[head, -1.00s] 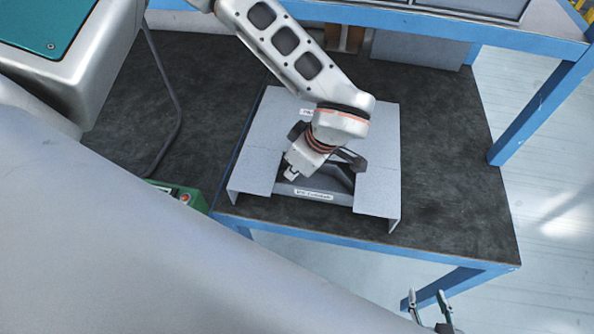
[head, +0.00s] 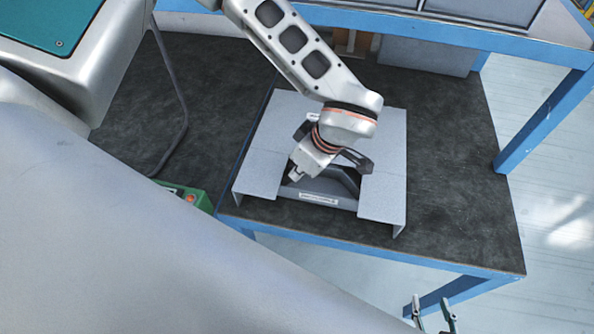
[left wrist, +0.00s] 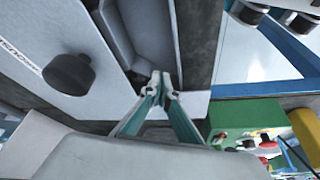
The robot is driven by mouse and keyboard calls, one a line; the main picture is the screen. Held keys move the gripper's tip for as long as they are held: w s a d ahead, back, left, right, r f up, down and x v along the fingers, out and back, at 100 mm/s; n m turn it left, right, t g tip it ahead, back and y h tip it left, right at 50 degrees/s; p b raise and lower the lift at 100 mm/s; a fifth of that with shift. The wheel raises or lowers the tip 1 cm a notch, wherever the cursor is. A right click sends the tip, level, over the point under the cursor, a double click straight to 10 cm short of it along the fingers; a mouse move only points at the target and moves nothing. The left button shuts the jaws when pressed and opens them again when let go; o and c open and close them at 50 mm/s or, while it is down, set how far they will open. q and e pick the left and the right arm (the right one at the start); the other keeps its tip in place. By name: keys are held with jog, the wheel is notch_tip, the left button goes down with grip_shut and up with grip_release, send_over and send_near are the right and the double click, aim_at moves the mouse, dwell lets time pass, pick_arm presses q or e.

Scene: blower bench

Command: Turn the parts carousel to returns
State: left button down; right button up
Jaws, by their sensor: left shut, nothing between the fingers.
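The parts carousel (head: 345,183) shows as a dark grey tray section in the front opening of a light grey cover (head: 385,165) on the bench. A small white label (head: 318,199) is on its front; I cannot read it. My left wrist is above the opening and hides much of it. The left gripper (left wrist: 161,82) shows in the left wrist view, its teal fingers shut with nothing between them, close to a grey tray wall (left wrist: 122,45). I cannot tell whether they touch it. My right gripper (head: 433,312) is open and empty beyond the bench's front edge.
In the left wrist view, a black knob (left wrist: 68,70) stands on a light grey plate. A green box (head: 187,196) with a red button is at the bench's left front. A blue post (head: 545,115) rises at the right. The dark bench top (head: 460,170) right of the cover is clear.

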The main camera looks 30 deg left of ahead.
pick_arm(q)
jog(key=v, duration=1.1)
